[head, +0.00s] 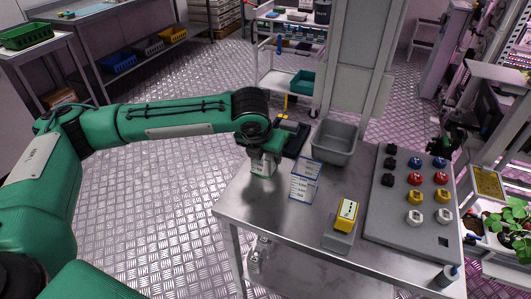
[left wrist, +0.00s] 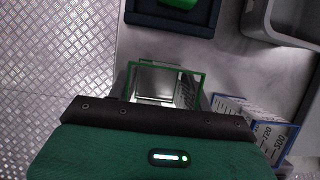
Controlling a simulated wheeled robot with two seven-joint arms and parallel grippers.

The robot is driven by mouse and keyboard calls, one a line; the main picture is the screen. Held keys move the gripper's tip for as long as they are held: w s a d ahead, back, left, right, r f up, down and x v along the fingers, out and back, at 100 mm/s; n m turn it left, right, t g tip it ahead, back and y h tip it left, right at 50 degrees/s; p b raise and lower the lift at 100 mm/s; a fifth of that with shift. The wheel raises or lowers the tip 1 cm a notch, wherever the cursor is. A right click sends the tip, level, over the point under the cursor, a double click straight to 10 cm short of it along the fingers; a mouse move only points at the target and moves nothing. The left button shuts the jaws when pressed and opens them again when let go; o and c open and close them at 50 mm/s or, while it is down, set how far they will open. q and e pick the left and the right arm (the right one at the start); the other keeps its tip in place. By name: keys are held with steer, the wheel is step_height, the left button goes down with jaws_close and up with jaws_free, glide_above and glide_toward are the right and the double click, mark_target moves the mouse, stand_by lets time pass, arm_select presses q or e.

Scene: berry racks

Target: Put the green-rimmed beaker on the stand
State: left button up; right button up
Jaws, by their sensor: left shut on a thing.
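The green-rimmed beaker (head: 262,170) is clear and is at the left back corner of the metal table. My left gripper (head: 264,154) is shut on it from above. Its green rim also shows in the left wrist view (left wrist: 203,84), just past the gripper body. I cannot tell whether its base touches the table. A dark, flat stand (head: 295,142) lies just behind and right of the beaker, partly hidden by my wrist. In the left wrist view the dark stand (left wrist: 150,20) has something green on it, cut off by the top edge. My right gripper is not in view.
A blue-rimmed beaker (head: 304,182) stands close on the right of the held one. A grey bin (head: 334,143) is behind it. A yellow device (head: 345,214) on a grey block and a board (head: 405,235) with coloured knobs are further right. The table's front left is clear.

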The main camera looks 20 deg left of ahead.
arm_select(q)
steer(key=shift+f, duration=0.1)
steer(key=o, duration=0.9)
steer(key=shift+o, duration=0.2)
